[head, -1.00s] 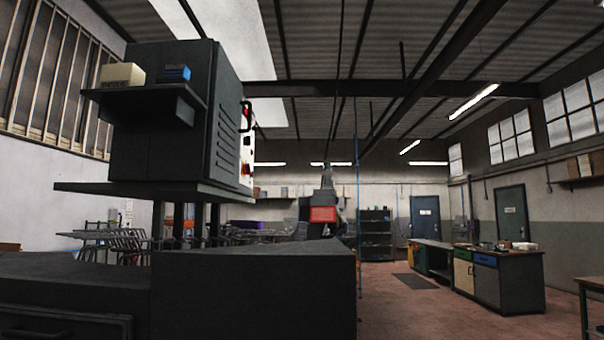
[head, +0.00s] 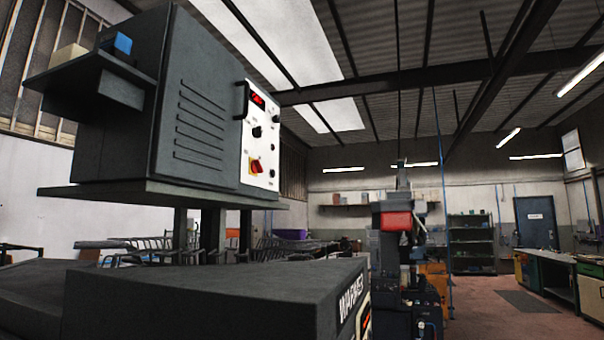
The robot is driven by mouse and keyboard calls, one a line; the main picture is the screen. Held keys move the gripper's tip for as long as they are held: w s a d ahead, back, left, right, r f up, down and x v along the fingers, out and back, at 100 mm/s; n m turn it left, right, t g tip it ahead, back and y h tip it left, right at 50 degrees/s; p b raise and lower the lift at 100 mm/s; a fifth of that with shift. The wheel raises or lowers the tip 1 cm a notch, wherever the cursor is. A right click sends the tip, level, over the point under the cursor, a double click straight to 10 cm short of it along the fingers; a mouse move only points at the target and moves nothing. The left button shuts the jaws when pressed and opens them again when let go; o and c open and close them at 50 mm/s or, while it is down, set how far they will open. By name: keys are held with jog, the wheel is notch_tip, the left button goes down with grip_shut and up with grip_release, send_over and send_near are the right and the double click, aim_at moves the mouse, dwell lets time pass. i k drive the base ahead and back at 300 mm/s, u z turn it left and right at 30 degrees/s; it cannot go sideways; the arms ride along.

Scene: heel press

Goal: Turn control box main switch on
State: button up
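The control box (head: 195,120) is a dark grey cabinet with side louvres, raised on posts above the machine at left. Its white control panel (head: 262,135) now shows at an angle on the right face. The main switch (head: 256,166) is a red knob on a yellow plate, low on the panel. Its exact setting is too small to tell. Above it are a black knob (head: 257,132) and a lit red display (head: 257,99). A black handle stands at the panel's left edge. My gripper is not in view.
The dark machine top (head: 190,290) fills the lower left foreground. A shelf (head: 90,80) with a cream box and a blue box juts from the control box. Another machine with a red panel (head: 396,221) stands beyond. Open floor (head: 490,320) lies at right.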

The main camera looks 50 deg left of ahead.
aim_at(259, 166)
jog(key=i, duration=2.5)
jog(key=u, duration=2.55)
